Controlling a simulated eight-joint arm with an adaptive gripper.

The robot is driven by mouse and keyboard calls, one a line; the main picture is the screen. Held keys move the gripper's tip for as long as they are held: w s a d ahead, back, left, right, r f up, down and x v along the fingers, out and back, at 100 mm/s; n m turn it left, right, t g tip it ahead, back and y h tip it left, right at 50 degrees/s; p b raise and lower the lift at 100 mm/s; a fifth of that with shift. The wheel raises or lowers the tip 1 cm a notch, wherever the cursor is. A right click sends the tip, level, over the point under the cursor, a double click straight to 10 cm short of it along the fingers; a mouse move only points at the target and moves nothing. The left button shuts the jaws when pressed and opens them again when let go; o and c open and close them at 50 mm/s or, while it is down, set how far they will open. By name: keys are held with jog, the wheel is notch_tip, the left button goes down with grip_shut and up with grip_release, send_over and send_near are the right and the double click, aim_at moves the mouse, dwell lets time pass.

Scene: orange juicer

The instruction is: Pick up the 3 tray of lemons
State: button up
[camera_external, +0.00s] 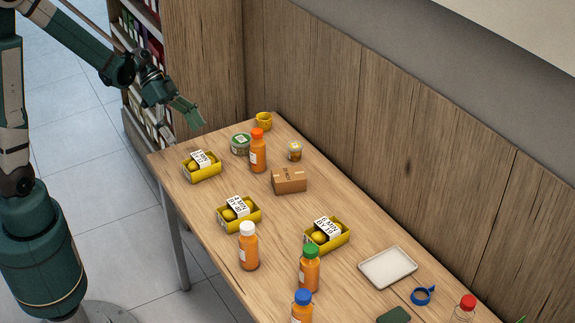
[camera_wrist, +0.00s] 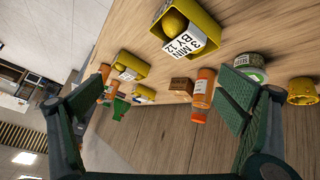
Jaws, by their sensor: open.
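The 3 tray of lemons (camera_external: 203,176) is a yellow carton with a white label, at the table's far left end. It also shows large at the top of the wrist view (camera_wrist: 211,29), where its label reads "3 MIN BY 12" and a lemon shows. My gripper (camera_external: 182,122) is open and empty, above and beyond that tray, apart from it. In the wrist view my gripper's (camera_wrist: 160,100) two fingers are wide apart with nothing between them held. Two similar lemon trays stand nearer, one labelled 4 (camera_external: 238,222) and one labelled 6 (camera_external: 338,242).
An orange-capped juice bottle (camera_external: 258,157), a green-lidded tub (camera_external: 241,145) and a cardboard box (camera_external: 289,183) stand right of the 3 tray. A yellow cup (camera_external: 264,121) stands near the wooden wall. More bottles and a white tray (camera_external: 388,266) are nearer the camera.

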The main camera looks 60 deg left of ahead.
notch_tip(320, 180, down, 2)
jog(key=w+a+m+h, duration=0.1)
jog(key=w+a+m, duration=0.1)
jog(key=m+h+p, duration=0.2)
jog(key=m+h, duration=0.1)
jog(key=m, duration=0.1)
send_near(198, 155)
jog(key=shift+f+x, duration=0.2)
jog(key=shift+x, duration=0.95)
jog(key=shift+w, duration=0.1)
jog(key=shift+b+x, duration=0.45)
jog(key=shift+x, duration=0.75)
jog(key=shift+b+x, duration=0.8)
jog(key=shift+x, duration=1.8)
jog(key=shift+d+r, duration=0.1)
jog(key=shift+r, duration=0.05)
jog(key=shift+c, duration=0.7)
